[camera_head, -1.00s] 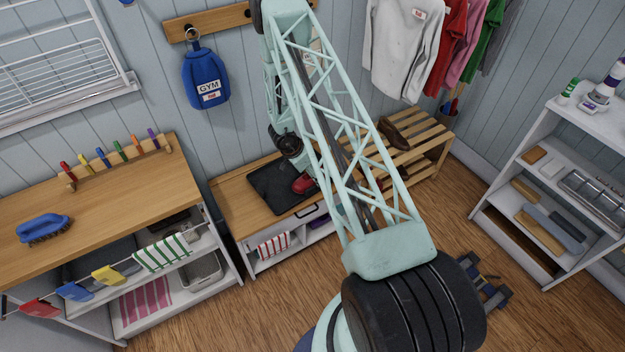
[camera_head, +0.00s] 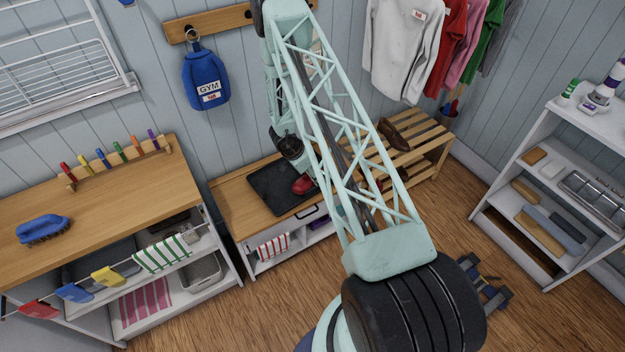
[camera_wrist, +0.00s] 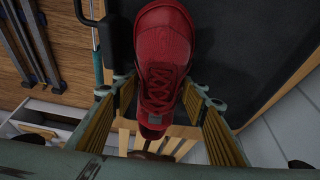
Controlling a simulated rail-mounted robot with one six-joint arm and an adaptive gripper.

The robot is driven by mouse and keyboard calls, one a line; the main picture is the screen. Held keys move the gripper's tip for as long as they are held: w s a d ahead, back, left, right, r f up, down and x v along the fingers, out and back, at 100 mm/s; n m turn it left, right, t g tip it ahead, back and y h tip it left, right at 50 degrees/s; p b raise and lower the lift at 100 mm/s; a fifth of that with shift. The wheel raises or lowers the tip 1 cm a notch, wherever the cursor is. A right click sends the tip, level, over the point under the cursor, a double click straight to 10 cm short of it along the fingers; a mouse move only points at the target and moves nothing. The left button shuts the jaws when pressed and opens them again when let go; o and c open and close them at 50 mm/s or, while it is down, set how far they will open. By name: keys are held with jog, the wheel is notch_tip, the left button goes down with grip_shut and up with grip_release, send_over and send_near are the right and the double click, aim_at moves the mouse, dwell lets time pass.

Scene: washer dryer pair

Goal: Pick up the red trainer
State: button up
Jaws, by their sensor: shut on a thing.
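The red trainer (camera_wrist: 160,70) fills the middle of the wrist view, with red laces, its far end over the dark mat or tray. In the head view the red trainer (camera_head: 303,185) shows at the right side of the black mat or tray (camera_head: 268,186) on the wooden bench. My gripper (camera_wrist: 158,92) has one finger on each side of the trainer and is shut on it. In the head view my arm largely hides the fingers. I cannot tell whether the trainer is clear of the surface below.
A slatted wooden rack (camera_head: 425,150) with a brown shoe (camera_head: 393,135) adjoins the bench on the right. A counter (camera_head: 110,215) stands at left, shelves at right. Open floor lies in front.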

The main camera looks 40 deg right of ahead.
jog(key=shift+r, duration=0.1)
jog(key=shift+r+p, duration=1.25)
jog(key=shift+r, duration=3.7)
jog(key=shift+d+f, duration=0.1)
